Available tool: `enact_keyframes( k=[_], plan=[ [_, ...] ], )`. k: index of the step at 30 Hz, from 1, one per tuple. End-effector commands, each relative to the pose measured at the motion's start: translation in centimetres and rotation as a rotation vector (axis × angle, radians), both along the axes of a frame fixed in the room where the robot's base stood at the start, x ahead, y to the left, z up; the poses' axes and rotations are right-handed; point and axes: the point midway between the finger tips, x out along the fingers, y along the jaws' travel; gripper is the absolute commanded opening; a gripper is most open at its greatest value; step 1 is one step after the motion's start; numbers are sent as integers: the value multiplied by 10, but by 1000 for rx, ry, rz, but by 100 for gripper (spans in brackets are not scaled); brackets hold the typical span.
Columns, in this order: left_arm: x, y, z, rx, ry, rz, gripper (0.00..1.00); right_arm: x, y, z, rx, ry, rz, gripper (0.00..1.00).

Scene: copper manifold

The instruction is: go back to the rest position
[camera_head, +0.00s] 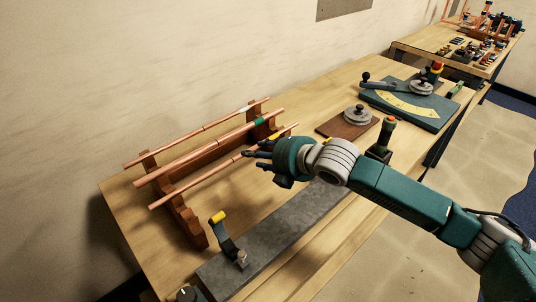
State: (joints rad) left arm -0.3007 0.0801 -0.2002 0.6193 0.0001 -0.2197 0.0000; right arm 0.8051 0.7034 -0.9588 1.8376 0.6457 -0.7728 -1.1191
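My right arm reaches in from the right over the workbench (335,100). Its gripper (254,156) is beside the nearest copper tube (195,184) of a wooden rack (183,216). The dark fingertips look spread apart, with nothing clearly held between them. Whether they touch the tube cannot be told. Two more copper tubes, the middle one (195,153) and the rear one (190,133), lie across the rack. My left gripper is not in view.
A grey slab (290,232) with a yellow-tipped lever (226,238) lies along the front. Another cluttered table (440,42) is behind.

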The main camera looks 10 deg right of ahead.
Motion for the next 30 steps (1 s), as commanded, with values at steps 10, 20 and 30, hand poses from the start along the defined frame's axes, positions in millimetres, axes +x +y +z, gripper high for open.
enact_keyframes(
  k=[10,20,30],
  plan=[
    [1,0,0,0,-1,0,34,-34,-23,24,0,-1,1,40],
    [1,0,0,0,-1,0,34,-36,-24,26,1,-1,0,40],
    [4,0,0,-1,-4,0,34,-36,-24,26,0,-1,1,40]
  ],
)
